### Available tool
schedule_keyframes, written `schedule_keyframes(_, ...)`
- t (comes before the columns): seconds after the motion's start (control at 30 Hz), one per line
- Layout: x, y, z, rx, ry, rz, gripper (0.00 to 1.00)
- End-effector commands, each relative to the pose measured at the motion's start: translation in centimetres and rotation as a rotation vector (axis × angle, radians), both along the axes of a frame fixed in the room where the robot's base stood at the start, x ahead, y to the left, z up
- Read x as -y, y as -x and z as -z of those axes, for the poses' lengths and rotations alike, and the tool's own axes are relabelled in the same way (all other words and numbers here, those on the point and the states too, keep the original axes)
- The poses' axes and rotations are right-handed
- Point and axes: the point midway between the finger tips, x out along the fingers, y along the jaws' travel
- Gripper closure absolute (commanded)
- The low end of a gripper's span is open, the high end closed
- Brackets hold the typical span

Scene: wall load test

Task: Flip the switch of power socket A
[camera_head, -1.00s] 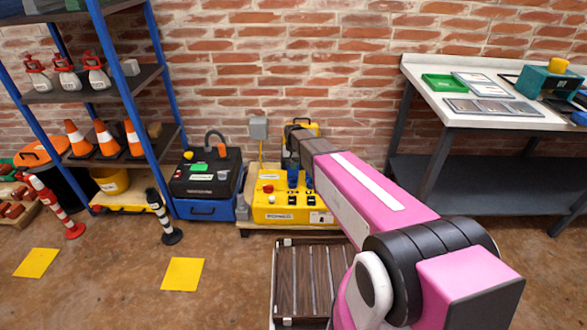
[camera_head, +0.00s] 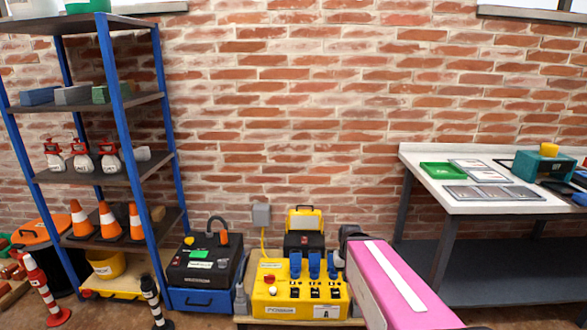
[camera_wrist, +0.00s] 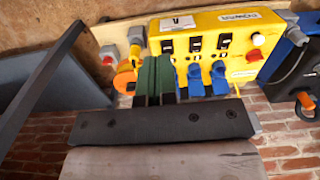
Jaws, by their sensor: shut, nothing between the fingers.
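Power socket A is the yellow box (camera_head: 275,301) low by the wall, with a white "A" label (camera_head: 327,312), a red button (camera_head: 270,279), blue socket covers (camera_head: 314,264) and a row of black switches (camera_head: 315,293). The wrist view shows it turned around, with its yellow face (camera_wrist: 245,52), switches (camera_wrist: 195,43) and blue covers (camera_wrist: 219,78). My gripper (camera_wrist: 154,65) has green fingers, shut and empty. In the wrist view its tips overlap the box's left part, just below the leftmost switch (camera_wrist: 167,46). Contact cannot be told. In the head view my fingers are hidden.
A black case on a blue box (camera_head: 200,298) stands left of the socket. A grey wall box (camera_head: 261,214) and a yellow-topped case (camera_head: 304,220) are behind it. A workbench (camera_head: 430,185) stands right, a blue-framed shelf (camera_head: 122,90) left.

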Motion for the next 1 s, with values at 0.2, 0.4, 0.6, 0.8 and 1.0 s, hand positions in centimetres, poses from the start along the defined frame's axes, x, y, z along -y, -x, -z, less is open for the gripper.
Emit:
schedule_keyframes(0.2, -2.6, -5.2, 2.5, -0.036, -0.008, 0.002, 1.00)
schedule_keyframes(0.4, -8.2, -12.7, 6.7, -0.107, -0.012, 0.012, 1.00)
schedule_keyframes(0.6, -13.7, -18.0, 10.2, -0.166, -0.008, 0.025, 1.00)
schedule_keyframes(0.8, -16.4, -19.8, 11.8, -0.195, -0.004, 0.033, 1.00)
schedule_keyframes(1.0, -16.6, -19.6, 12.9, -0.200, -0.003, 0.034, 1.00)
